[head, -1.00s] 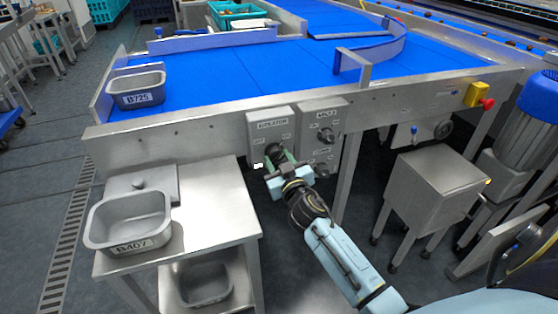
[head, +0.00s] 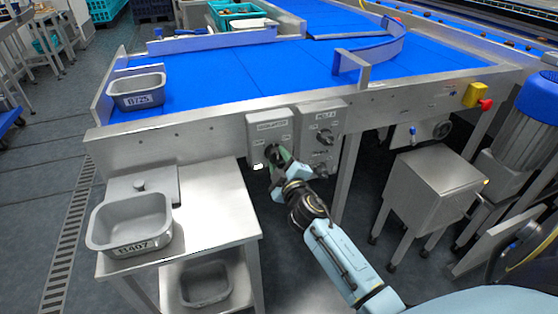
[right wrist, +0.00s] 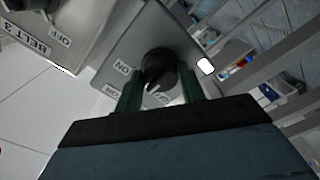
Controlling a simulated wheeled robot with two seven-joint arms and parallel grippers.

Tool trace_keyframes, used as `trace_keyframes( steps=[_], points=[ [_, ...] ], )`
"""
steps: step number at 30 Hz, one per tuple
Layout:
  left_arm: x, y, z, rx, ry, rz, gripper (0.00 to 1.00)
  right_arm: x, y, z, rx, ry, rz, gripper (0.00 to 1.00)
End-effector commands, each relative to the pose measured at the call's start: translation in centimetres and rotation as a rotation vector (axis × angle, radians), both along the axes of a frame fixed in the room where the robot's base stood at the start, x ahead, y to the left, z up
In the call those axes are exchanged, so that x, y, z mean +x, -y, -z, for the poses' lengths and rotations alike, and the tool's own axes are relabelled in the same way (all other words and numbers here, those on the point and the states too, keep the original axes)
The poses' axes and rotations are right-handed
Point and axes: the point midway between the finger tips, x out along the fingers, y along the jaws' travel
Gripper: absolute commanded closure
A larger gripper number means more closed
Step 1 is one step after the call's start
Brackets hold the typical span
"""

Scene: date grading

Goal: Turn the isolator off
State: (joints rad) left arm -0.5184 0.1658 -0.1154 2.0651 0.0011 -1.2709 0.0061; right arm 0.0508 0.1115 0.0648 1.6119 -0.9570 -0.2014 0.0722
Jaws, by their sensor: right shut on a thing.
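The grey isolator box (head: 254,130) is on the front rail of the blue conveyor, with its label along the top. Its round black knob (head: 271,149) is partly hidden by my right gripper (head: 279,158). In the right wrist view, the dark knob (right wrist: 158,66) sits between the two green fingers of my right gripper (right wrist: 160,88), which is shut on it. A pale mark shows on the knob's lower edge. My left gripper is out of view.
A steel side table (head: 215,195) with a grey tub (head: 133,240) stands at left below. A steel cabinet (head: 430,185) stands right of my arm.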

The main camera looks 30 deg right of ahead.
Motion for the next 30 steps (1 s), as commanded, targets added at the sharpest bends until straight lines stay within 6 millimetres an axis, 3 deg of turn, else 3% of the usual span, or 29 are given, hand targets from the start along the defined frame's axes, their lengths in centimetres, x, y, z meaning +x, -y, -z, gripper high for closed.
trace_keyframes(
  steps=[18, 30],
  points=[
    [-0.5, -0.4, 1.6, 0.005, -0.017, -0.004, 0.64, 0.0, 0.1, -0.1, -0.544, -0.132, -0.001, 0.84],
    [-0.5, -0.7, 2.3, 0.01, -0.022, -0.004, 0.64, 0.0, 0.0, -0.2, -0.74, -0.178, -0.001, 0.84]
  ],
)
